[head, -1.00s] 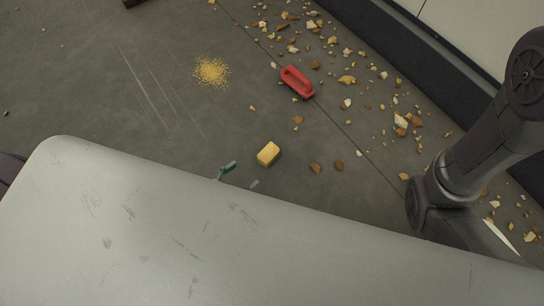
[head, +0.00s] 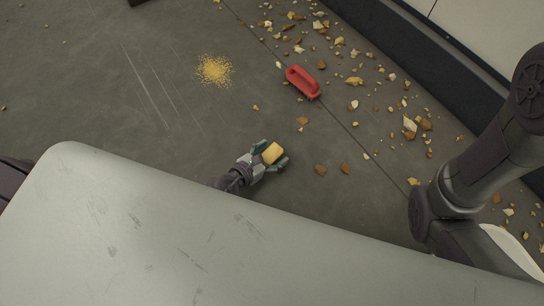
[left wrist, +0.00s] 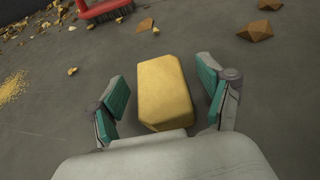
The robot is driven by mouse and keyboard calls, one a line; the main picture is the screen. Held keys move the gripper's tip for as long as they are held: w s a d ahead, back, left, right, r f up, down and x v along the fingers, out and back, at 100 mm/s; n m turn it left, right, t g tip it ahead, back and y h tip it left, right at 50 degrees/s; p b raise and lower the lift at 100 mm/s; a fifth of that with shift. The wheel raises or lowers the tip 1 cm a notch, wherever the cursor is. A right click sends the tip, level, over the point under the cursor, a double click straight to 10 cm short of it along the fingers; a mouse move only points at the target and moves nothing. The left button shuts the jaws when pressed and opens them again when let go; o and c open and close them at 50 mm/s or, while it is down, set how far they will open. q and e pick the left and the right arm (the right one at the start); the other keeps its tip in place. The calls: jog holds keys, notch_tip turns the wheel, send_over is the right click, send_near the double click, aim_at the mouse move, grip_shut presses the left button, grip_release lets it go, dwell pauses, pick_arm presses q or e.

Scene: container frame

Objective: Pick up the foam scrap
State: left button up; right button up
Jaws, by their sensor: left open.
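The foam scrap (head: 273,153) is a small yellow block on the grey floor, near the middle of the head view. My left gripper (head: 271,154) is open, with one finger on each side of the block. In the left wrist view the foam scrap (left wrist: 165,92) lies between the green-padded fingers of the left gripper (left wrist: 167,95). A gap shows between the block and each finger. The near end of the block is partly hidden by the gripper's palm. The right arm shows at the right of the head view, but its gripper is not visible.
A red brush (head: 302,82) lies beyond the block and also shows in the left wrist view (left wrist: 103,9). A pile of yellow crumbs (head: 214,70) lies at upper left. Brown and pale debris is scattered along the dark wall base (head: 400,55). Floor left of the block is clear.

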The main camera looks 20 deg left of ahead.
pick_arm(q)
jog(key=c, duration=0.8)
jog(key=shift+c, duration=0.2)
